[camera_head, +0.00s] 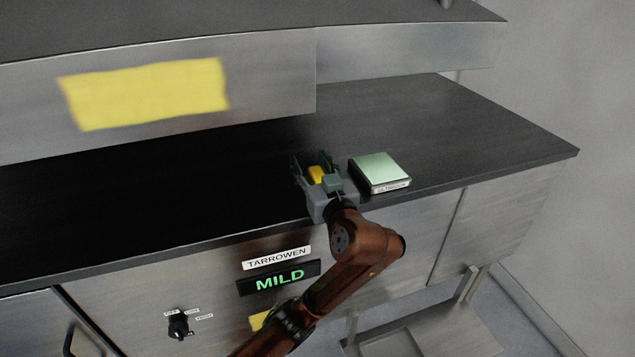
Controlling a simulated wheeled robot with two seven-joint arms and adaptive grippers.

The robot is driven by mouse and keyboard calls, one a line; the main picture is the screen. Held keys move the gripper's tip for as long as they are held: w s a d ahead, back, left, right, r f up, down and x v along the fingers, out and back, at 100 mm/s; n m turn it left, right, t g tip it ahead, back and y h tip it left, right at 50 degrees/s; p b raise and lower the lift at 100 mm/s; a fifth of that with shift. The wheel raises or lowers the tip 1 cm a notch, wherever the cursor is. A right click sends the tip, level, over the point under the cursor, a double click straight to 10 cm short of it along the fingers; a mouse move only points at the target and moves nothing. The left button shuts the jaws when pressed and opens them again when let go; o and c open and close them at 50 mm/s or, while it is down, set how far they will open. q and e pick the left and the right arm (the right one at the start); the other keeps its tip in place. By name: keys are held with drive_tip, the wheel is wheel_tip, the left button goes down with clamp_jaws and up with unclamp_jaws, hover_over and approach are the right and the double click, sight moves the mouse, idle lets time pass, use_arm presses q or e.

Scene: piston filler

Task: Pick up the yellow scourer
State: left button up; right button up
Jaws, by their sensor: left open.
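The yellow scourer (316,173) is a small yellow block on the dark worktop, partly hidden by my left gripper. My left gripper (313,163) is open over the worktop, its fingers pointing toward the back. The scourer shows between the two fingers. I cannot tell whether either finger touches it. My right gripper is not in view.
A pale green-topped box (380,169) stands on the worktop (460,125) close to the right of my left gripper. A metal shelf front with a yellow patch (146,93) overhangs the back. The front panel carries a lit MILD display (279,280) and a knob (178,327).

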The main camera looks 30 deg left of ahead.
use_arm(q)
clamp_jaws()
idle(0.4)
idle(0.4)
